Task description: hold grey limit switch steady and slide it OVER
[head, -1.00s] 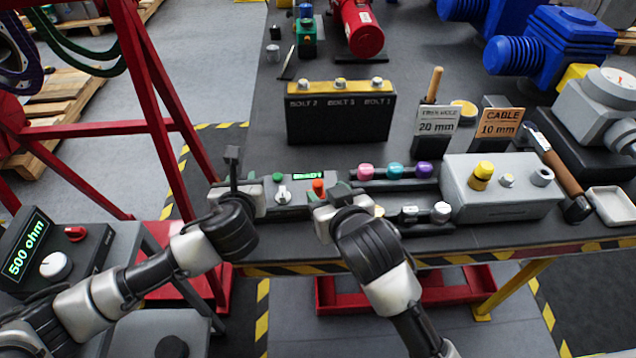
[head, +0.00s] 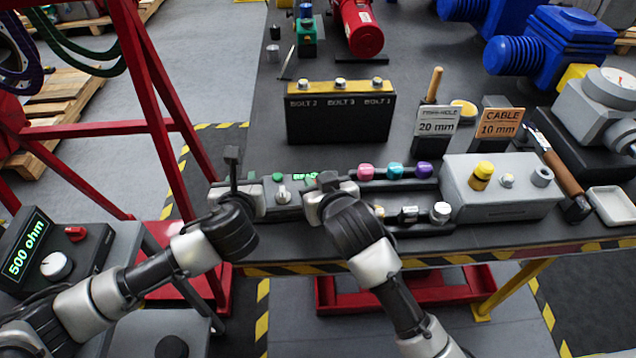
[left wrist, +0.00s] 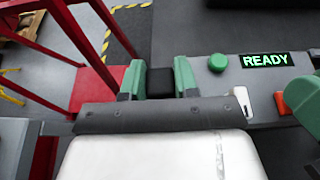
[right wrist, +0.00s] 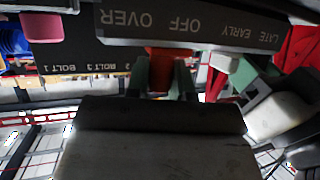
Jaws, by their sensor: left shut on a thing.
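The grey device with a lit READY display (left wrist: 264,60), a green button (left wrist: 217,62) and a white lever (left wrist: 243,102) lies along the bench's front edge. It also shows in the head view (head: 288,212). My left gripper (left wrist: 160,84) is shut on a black block at its left end. My right gripper (right wrist: 166,78) has its fingertips at the orange-red knob (right wrist: 168,53), just below the upside-down lettering OVER, OFF, LATE and EARLY (right wrist: 188,23). Whether its fingers press on the knob is unclear. In the head view my right gripper (head: 322,192) hides the knob.
Pink, teal and purple knobs (head: 395,171) stand just right of my right gripper. A grey box with a yellow button (head: 500,200) is further right. A black bolt block (head: 340,120) stands behind. Red frame bars (head: 165,90) rise left of the bench.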

